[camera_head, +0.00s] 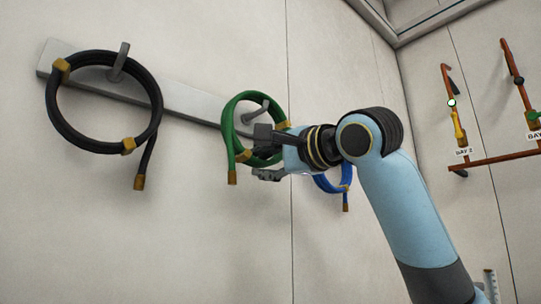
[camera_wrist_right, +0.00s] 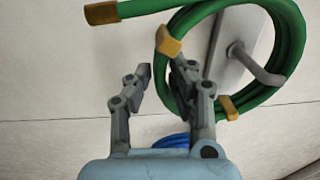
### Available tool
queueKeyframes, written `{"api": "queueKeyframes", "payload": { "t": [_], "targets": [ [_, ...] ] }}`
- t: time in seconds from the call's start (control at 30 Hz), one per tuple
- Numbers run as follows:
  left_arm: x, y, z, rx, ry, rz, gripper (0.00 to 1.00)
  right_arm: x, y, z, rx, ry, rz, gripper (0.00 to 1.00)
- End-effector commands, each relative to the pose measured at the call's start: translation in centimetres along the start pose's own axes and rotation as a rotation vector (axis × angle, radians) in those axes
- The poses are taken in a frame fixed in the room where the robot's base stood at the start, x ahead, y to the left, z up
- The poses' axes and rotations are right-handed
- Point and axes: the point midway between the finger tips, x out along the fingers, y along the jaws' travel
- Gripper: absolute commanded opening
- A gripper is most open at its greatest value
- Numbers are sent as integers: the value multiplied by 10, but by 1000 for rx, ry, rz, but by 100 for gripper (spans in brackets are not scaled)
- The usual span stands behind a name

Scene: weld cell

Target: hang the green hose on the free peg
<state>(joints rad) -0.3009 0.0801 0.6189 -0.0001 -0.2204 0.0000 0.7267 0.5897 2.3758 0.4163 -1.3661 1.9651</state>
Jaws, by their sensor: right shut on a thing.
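The green hose (camera_head: 228,125) is a coil with brass-coloured bands and a hanging end. It is at the wall rail, and a grey peg (camera_head: 254,112) shows within its ring. In the right wrist view the green coil (camera_wrist_right: 293,40) surrounds the peg (camera_wrist_right: 262,68) in the picture, with the peg's tip near the coil's lower right. I cannot tell whether the coil rests on it. My right gripper (camera_head: 260,157) is shut on the green hose at its lower part; its fingers (camera_wrist_right: 165,76) partly hide the grip. My left gripper is not in view.
A black hose (camera_head: 52,112) hangs on the left peg (camera_head: 120,62) of the grey rail (camera_head: 187,98). A blue hose (camera_head: 328,185) hangs lower right, partly behind my arm. Copper-coloured pipes (camera_head: 500,160) with valves are on the right wall.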

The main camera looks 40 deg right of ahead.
Motion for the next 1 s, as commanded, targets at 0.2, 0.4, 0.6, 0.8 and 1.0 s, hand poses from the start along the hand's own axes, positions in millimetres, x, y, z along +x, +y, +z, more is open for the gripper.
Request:
{"api": "queueKeyframes", "payload": {
  "t": [0.2,0.4,0.6,0.8,1.0],
  "targets": [
    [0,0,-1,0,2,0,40,12,8,1,2,-1,1,0],
    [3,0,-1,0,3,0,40,18,16,1,0,1,1,0],
    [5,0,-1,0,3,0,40,19,20,1,0,0,0,0],
    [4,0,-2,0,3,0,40,19,20,1,0,0,0,0],
    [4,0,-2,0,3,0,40,19,20,1,0,0,0,0]
  ]
}}
